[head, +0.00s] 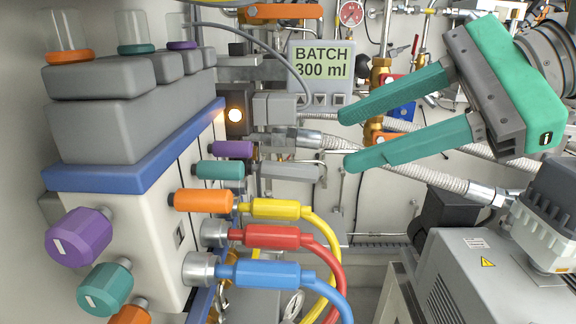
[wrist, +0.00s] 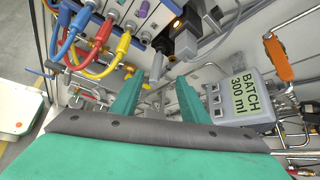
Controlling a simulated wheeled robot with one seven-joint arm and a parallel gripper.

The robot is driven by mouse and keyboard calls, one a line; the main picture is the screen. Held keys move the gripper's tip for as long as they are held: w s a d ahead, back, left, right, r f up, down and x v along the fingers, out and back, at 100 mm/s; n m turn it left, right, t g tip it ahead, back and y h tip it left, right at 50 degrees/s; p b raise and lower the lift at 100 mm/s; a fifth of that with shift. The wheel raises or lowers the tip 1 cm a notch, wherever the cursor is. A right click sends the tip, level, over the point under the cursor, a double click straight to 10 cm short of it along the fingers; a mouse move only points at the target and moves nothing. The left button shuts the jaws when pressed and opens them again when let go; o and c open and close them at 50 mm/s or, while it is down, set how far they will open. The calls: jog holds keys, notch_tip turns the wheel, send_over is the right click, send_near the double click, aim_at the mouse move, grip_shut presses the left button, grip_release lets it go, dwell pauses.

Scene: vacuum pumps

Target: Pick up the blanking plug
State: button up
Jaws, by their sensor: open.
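A light grey, handle-like plug (head: 289,171), which looks like the blanking plug, sticks out sideways from the valve panel below the lit amber lamp. In the wrist view the grey plug (wrist: 158,64) lies just past the gap between my fingertips. My gripper (head: 343,141) has two green fingers, spread open and empty, pointing left towards the panel. In the head view its tips are to the right of the plug and a little higher, apart from it. In the wrist view both fingers of my gripper (wrist: 158,82) show, with nothing between them.
Purple (head: 232,149), teal (head: 219,170) and orange (head: 203,200) plugs sit left of the grey one. Yellow (head: 276,208), red (head: 272,237) and blue (head: 267,273) hose connectors stick out below. A BATCH 300 ml display (head: 321,68) and braided hoses (head: 436,178) are close by.

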aim_at(287, 166)
jog(key=x, duration=0.6)
jog(key=shift+s+a+f, duration=0.1)
jog(key=shift+s+a, duration=0.1)
jog(key=shift+s, duration=0.05)
jog(key=x, duration=0.4)
jog(key=shift+a+f, duration=0.15)
jog(key=shift+f, duration=0.05)
grip_shut()
